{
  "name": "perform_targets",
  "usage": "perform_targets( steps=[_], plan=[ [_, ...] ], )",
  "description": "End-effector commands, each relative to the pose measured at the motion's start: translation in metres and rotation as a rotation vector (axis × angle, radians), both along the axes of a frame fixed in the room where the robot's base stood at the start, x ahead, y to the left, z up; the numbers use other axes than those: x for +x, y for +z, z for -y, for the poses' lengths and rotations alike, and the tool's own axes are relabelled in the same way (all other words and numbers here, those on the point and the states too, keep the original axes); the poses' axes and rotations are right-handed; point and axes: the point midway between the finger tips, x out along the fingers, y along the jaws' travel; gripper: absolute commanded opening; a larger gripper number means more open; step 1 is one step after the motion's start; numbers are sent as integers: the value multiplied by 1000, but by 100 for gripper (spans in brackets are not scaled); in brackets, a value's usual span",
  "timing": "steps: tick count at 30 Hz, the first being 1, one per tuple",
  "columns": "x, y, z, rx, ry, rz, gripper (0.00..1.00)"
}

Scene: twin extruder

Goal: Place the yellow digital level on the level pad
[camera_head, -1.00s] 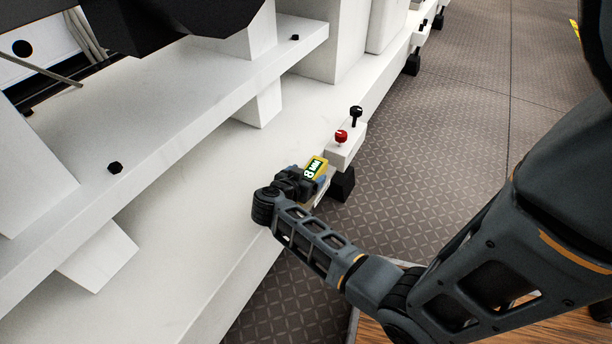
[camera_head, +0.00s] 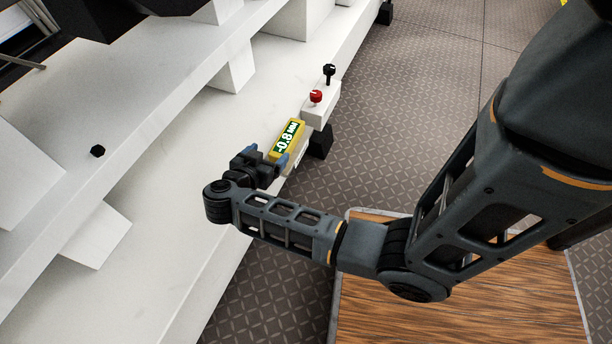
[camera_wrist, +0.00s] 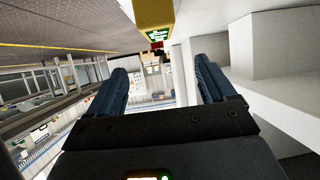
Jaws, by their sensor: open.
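I cannot make out a separate level pad; any surface under the level is hidden.
A white block with a red knob (camera_head: 316,96) and a black knob (camera_head: 329,72) stands just beyond the level. A higher white beam (camera_head: 150,120) runs along the left. The patterned floor (camera_head: 400,130) at the right is clear; a wooden surface (camera_head: 450,305) lies below my arm.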

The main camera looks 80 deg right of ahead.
Motion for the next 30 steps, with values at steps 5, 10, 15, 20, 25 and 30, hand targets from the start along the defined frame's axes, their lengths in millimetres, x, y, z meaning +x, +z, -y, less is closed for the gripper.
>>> perform_targets(
  steps=[5, 10, 15, 20, 25, 30],
  plan=[
    [-17, 16, -14, -122, 91, 82, 83],
    [-41, 64, -44, -325, 321, 248, 83],
    [-62, 121, -88, -453, 623, 384, 83],
    [-83, 169, -139, -483, 942, 448, 83],
    [-110, 205, -193, -420, 1278, 429, 83],
    [-144, 227, -233, -296, 1552, 316, 83]
  ],
)
